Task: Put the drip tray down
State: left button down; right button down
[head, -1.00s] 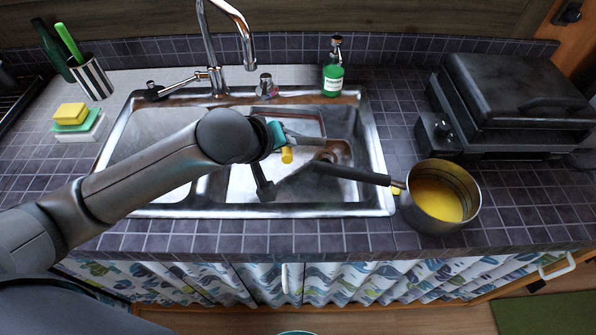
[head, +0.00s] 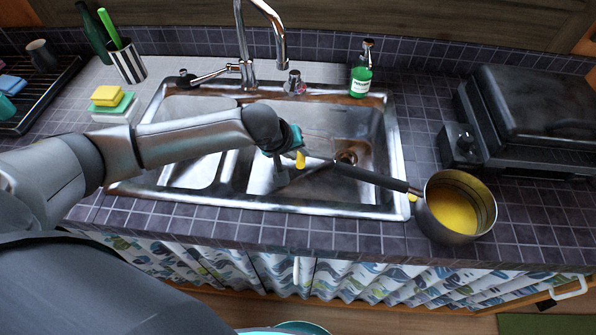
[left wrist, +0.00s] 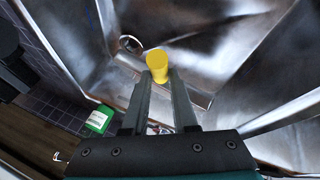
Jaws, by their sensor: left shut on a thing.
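My left gripper (head: 296,152) reaches over the right-hand basin of the steel sink (head: 375,205). It is shut on a small yellow cylinder-shaped piece, which shows between the fingertips in the left wrist view. This looks like the grip of the drip tray (left wrist: 157,66). A narrow grey strip lies just behind it there; I cannot tell whether that is the tray's body or part of the sink. Whether the held piece touches the basin is unclear. My right gripper is not in view.
A saucepan (head: 437,225) with yellow contents stands right of the sink, its dark handle reaching over the basin. A black grill (head: 530,115) stands behind it. The tap (head: 243,45) and a green bottle (head: 361,78) are behind the sink. Sponges (head: 112,103) lie left.

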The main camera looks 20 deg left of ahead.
pick_arm(q)
notch_tip(320, 180, down, 7)
jog(key=b, duration=0.1)
jog(key=c, duration=0.7)
grip_release()
jog(key=p+v, duration=0.2)
jog(key=v, duration=1)
jog(key=shift+p, duration=0.4)
